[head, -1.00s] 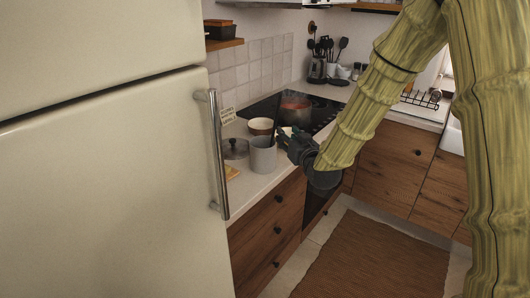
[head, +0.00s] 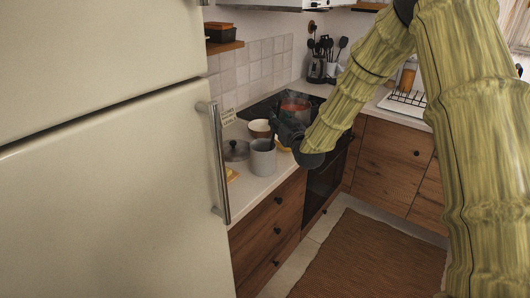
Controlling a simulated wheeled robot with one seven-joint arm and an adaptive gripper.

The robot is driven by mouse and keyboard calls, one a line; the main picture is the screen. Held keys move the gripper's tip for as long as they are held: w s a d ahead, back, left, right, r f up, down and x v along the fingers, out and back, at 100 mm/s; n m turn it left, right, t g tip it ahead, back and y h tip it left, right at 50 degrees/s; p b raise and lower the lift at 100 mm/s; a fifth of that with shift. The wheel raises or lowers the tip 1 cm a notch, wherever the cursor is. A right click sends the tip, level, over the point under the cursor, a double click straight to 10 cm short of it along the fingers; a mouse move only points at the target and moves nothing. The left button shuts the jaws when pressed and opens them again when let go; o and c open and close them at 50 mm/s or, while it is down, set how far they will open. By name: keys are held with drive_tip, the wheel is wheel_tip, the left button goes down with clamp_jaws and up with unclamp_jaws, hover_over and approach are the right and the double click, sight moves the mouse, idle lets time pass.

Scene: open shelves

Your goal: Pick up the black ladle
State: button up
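I cannot clearly pick out the black ladle. Several black utensils (head: 328,44) stand upright in a holder in the back corner of the counter, too small to tell whether one is a ladle. My gripper (head: 276,138) is over the counter, just beside the rim of a grey cup (head: 263,160), far in front of those utensils. Its dark fingers point left and downward. They are small and dark, so whether they are open, shut or holding something does not show. My arm hides part of the counter behind the gripper.
A red pot (head: 295,104) sits on the black cooktop (head: 262,110). A bowl (head: 260,127) and a dark lidded pot (head: 236,151) stand near the cup. The white fridge (head: 120,190) fills the left. A brown rug (head: 365,262) lies on clear floor.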

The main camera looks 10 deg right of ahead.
drive_tip(key=shift+w+a+p, duration=0.15)
drive_tip(key=shift+w+p, duration=0.3)
drive_tip(key=shift+w, duration=0.9)
clamp_jaws()
drive_tip(key=shift+r, duration=0.1)
